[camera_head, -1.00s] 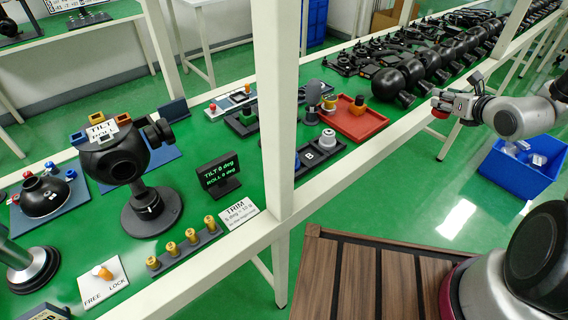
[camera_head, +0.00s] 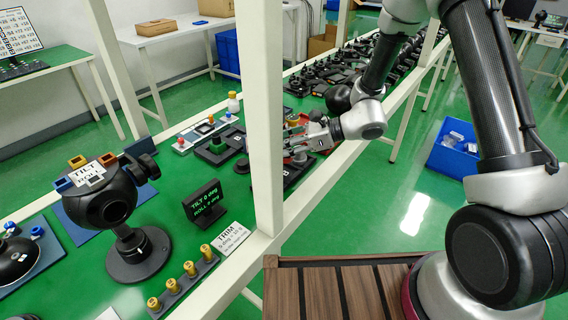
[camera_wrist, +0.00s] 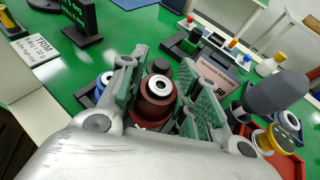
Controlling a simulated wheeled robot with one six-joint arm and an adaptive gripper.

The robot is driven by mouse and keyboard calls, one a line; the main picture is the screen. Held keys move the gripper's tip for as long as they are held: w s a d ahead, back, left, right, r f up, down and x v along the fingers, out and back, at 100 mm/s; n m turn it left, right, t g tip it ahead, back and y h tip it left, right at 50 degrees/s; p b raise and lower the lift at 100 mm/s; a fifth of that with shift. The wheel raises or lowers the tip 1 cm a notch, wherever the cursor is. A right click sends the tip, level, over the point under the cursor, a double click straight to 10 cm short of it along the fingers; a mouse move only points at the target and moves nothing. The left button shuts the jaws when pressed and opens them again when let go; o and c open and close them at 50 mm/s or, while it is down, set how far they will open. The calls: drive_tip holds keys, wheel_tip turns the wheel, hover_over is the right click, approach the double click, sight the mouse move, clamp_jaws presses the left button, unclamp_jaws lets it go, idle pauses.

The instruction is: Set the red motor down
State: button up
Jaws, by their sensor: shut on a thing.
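The red motor (camera_wrist: 157,98) is a dark red cylinder with a white ring and hub on top. In the wrist view it stands between the two green-padded fingers of my gripper (camera_wrist: 158,92), which is shut on it. In the head view my gripper (camera_head: 300,140) is over the bench, just right of the white post, low among the parts. The motor's underside is hidden, so I cannot tell whether it touches the surface below. A blue-and-white part (camera_wrist: 105,78) sits beside the left finger, on a dark holder.
A printed placard (camera_wrist: 216,78) stands behind. The white post (camera_head: 257,110) rises close to the arm. A black display (camera_head: 203,204) stands left of it.

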drive_tip(key=shift+f, duration=2.75)
drive_tip(key=shift+f, duration=0.1)
drive_tip(key=o, duration=0.8)
drive_tip(key=shift+o, duration=0.2)
drive_tip(key=shift+d, duration=0.1)
